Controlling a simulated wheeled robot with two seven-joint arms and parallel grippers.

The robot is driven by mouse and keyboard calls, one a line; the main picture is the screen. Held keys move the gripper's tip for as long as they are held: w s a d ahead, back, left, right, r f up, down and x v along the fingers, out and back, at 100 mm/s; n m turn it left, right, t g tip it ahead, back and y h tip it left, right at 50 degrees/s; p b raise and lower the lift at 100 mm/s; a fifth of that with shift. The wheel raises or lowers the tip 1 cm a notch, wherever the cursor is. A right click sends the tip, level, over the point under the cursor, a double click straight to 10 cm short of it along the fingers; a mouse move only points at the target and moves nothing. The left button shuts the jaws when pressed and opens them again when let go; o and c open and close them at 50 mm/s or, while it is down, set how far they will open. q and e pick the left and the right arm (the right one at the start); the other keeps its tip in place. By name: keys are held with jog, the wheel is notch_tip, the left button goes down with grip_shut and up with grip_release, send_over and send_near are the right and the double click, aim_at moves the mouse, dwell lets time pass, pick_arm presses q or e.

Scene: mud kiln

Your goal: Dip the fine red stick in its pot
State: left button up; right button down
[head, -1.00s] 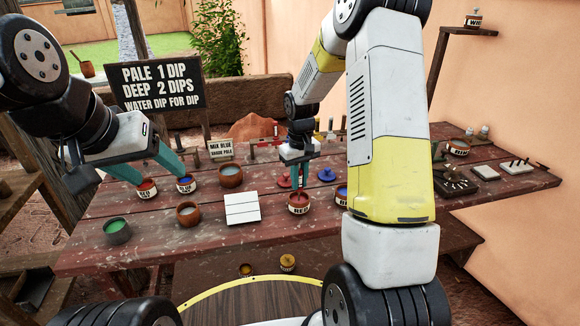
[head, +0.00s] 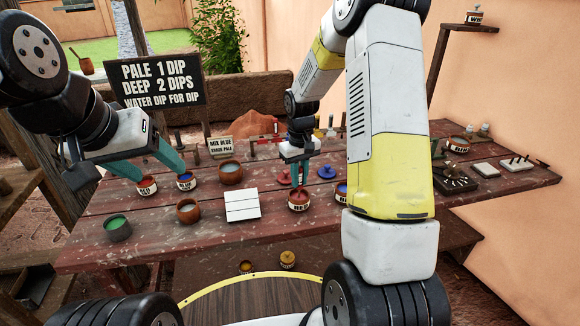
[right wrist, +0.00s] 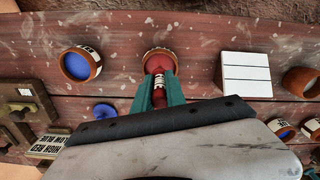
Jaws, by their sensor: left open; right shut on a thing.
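My right gripper (head: 299,184) is shut on the fine red stick, just above the large red pot (head: 299,203) at the table's front middle. In the right wrist view the red stick (right wrist: 159,83) has a white label band and stands between the teal fingers. Its far end overlaps the red paint of the pot (right wrist: 146,54); how deep it reaches cannot be told. My left gripper (head: 163,175) is open and empty at the table's left, near a small red pot (head: 147,187) and a small blue pot (head: 185,181).
A white tile (head: 242,205) lies left of the large red pot. A blue pot (right wrist: 80,64) stands on its other side. Brown bowls (head: 188,211) and a green-filled cup (head: 117,228) stand further left. A sign (head: 155,85) rises behind. The front table strip is fairly clear.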

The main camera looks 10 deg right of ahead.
jog(key=shift+r, duration=0.1)
jog(key=shift+r, duration=3.4)
